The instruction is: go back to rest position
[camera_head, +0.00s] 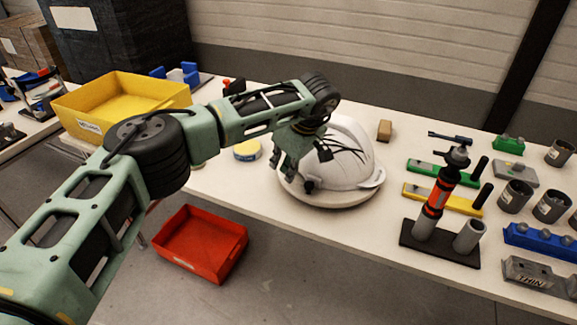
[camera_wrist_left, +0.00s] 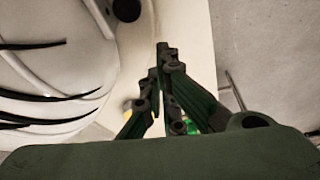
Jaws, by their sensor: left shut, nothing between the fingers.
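My left arm reaches in from the left in the head view, and its gripper (camera_head: 295,172) hangs down at the left side of a white helmet shell (camera_head: 345,165). The helmet sits on a round pale stand (camera_head: 325,198) on the table. In the left wrist view the gripper's fingers (camera_wrist_left: 162,55) are closed together with nothing between them. The helmet (camera_wrist_left: 50,75), with its dark slots, fills the left of that view beside the fingers. I cannot tell whether the gripper touches it. My right gripper is not in view.
A white table (camera_head: 400,235) carries a yellow bin (camera_head: 120,105) at the left. A red bin (camera_head: 200,245) is on the floor in front. At the right stand a tool holder (camera_head: 440,250) with an orange-black tool, coloured blocks and several grey cups (camera_head: 515,195).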

